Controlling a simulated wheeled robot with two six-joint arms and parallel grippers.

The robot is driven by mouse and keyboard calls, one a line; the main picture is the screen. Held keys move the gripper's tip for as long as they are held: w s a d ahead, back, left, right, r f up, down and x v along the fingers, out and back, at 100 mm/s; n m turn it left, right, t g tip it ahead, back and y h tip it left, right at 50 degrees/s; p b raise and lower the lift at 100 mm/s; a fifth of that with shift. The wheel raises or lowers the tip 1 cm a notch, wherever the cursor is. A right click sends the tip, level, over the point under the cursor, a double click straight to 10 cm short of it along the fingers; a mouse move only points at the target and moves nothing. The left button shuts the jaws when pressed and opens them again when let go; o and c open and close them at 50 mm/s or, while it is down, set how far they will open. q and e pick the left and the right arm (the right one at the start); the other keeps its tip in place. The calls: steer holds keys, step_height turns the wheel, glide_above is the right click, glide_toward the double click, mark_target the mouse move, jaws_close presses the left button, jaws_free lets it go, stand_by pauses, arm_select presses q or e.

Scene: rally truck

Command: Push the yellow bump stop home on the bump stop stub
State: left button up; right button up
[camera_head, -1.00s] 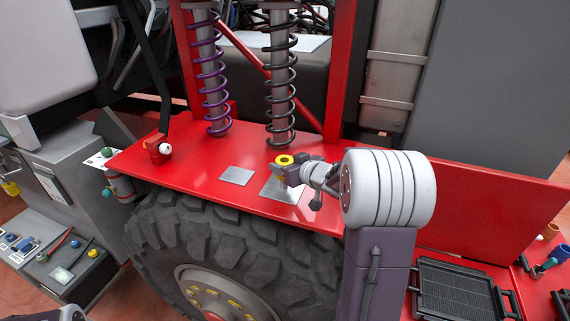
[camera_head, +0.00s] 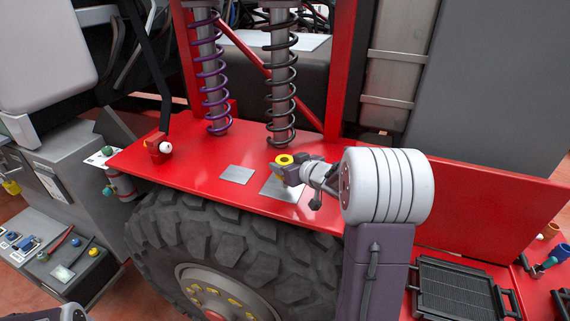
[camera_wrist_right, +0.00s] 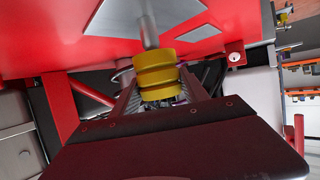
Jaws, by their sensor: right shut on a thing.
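The yellow bump stop (camera_head: 284,160) is a ribbed ring with a dark hole in its top. My right gripper (camera_head: 287,172) is shut on it, above the red deck. In the right wrist view the ribbed yellow bump stop (camera_wrist_right: 157,78) sits between the fingers of my right gripper (camera_wrist_right: 160,100). The grey bump stop stub (camera_wrist_right: 148,30) runs from a metal plate (camera_wrist_right: 125,15) to the bump stop's near end, in line with it. How far the stub reaches inside is hidden. My left gripper is not in view.
A black coil spring (camera_head: 281,90) and a purple one (camera_head: 213,85) stand behind the gripper. A second bare metal plate (camera_head: 237,174) lies to the left on the red deck (camera_head: 200,165). A big tyre (camera_head: 220,250) is below the deck edge.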

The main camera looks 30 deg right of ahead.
steer(key=shift+f+b, duration=1.8)
steer(key=shift+f, duration=0.45)
steer(key=o, duration=1.6)
steer(key=v, duration=0.9)
steer(key=shift+s+r, duration=0.1)
steer(key=shift+s, duration=0.05)
steer(key=shift+w, duration=0.2)
